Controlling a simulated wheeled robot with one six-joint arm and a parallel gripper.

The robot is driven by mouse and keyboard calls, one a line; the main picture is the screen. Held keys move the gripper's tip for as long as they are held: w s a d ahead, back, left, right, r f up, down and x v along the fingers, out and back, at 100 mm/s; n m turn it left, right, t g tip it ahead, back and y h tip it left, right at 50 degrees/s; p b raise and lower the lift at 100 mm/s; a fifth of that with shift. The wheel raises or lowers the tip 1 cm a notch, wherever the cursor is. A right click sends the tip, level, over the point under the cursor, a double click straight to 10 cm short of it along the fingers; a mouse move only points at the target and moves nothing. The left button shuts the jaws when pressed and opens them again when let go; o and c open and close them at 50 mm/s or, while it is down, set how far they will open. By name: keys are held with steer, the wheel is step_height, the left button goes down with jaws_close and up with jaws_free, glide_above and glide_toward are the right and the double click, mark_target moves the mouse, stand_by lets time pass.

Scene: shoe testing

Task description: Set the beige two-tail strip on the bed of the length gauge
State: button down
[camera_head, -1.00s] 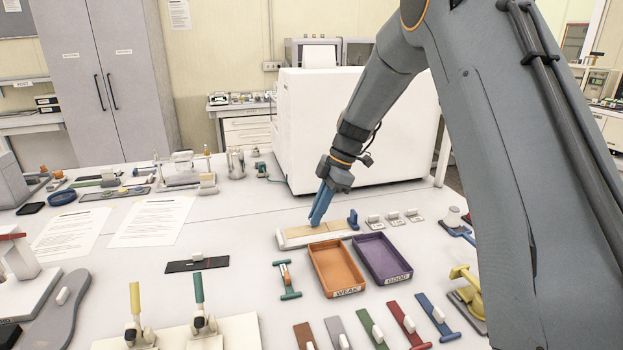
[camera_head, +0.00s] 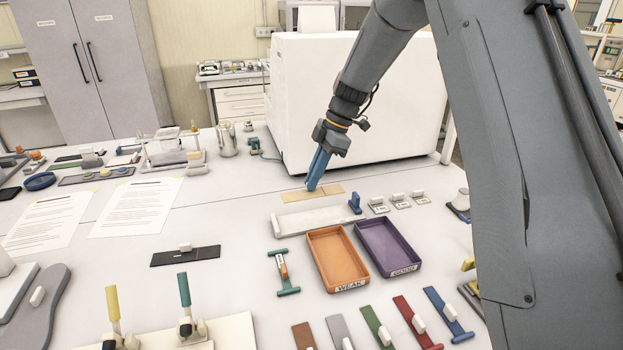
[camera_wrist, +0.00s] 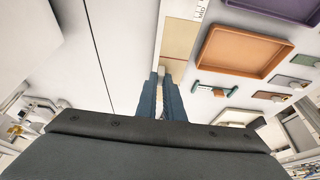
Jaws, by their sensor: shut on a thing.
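A bare pale bed surface shows in front of the strip. The strip's height above the table is hard to judge. In the wrist view the strip (camera_wrist: 180,40) runs away from the fingers (camera_wrist: 161,82), and a marked scale (camera_wrist: 200,10) shows past its far end.
An orange tray (camera_head: 311,249) marked WEAK and a purple tray (camera_head: 413,246) marked GOOD stand in front of the gauge. Small weight-like blocks (camera_head: 398,199) lie to its right. A large white machine (camera_head: 310,90) stands behind.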

mark_target(319, 188)
steer(key=shift+f+b, duration=1.75)
steer(key=shift+f, duration=1.2)
steer(key=shift+b, duration=0.5)
steer(key=shift+f+b, duration=0.7)
steer(key=shift+f, duration=0.35)
steer(key=c, duration=1.8)
jaws_free()
steer(key=shift+r, duration=0.15)
steer(key=b+v, duration=0.2)
steer(key=v, duration=0.5)
steer(key=shift+r, duration=0.15)
steer(key=shift+d+r, duration=0.1)
steer(key=shift+r, duration=0.05)
